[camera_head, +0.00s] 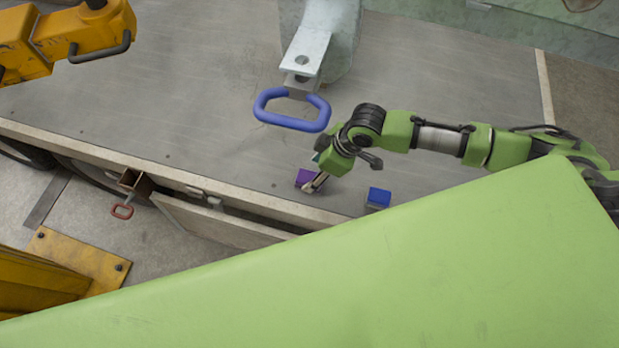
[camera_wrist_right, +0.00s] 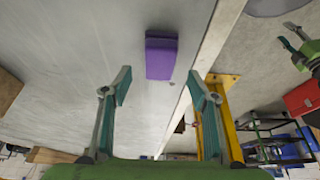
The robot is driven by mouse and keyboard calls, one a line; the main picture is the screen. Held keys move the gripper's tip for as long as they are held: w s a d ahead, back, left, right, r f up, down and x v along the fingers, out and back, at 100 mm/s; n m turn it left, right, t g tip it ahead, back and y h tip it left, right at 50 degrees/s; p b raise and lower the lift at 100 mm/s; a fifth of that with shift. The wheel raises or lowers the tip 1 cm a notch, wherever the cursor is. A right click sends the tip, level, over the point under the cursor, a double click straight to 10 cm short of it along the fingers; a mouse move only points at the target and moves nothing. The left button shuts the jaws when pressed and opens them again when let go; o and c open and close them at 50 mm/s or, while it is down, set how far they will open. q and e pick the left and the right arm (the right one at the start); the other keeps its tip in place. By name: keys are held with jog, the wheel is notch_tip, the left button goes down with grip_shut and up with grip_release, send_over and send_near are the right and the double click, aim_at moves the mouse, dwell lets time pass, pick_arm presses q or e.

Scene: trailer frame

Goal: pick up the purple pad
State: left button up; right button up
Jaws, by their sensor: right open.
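The purple pad (camera_head: 304,177) lies on the grey trailer bed close to its near edge. In the right wrist view the purple pad (camera_wrist_right: 161,57) sits beyond and between the two fingertips, with clear space around it. My right gripper (camera_head: 313,178) is at the pad in the head view and partly overlaps it. In the right wrist view my right gripper (camera_wrist_right: 160,90) is open, with nothing between its fingers. I cannot tell whether a finger touches the pad. My left gripper is not in view.
A blue pad (camera_head: 379,196) lies on the trailer bed to the right of the purple one. A blue loop handle (camera_head: 292,110) on a pale metal bracket (camera_head: 305,52) stands behind my right gripper. The trailer's pale edge rail (camera_head: 170,181) runs close by. The bed (camera_head: 200,80) is largely bare.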

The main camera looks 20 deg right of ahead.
aim_at(310, 177)
jog(key=shift+a+f+p, duration=0.15)
jog(key=shift+f+p, duration=0.15)
jog(key=shift+f, duration=0.55)
jog(key=shift+x, duration=1.2)
jog(key=shift+w+f, duration=0.2)
jog(key=shift+f, duration=0.1)
jog(key=shift+a+f, duration=0.1)
jog(key=shift+f, duration=0.05)
jog(key=c, duration=1.2)
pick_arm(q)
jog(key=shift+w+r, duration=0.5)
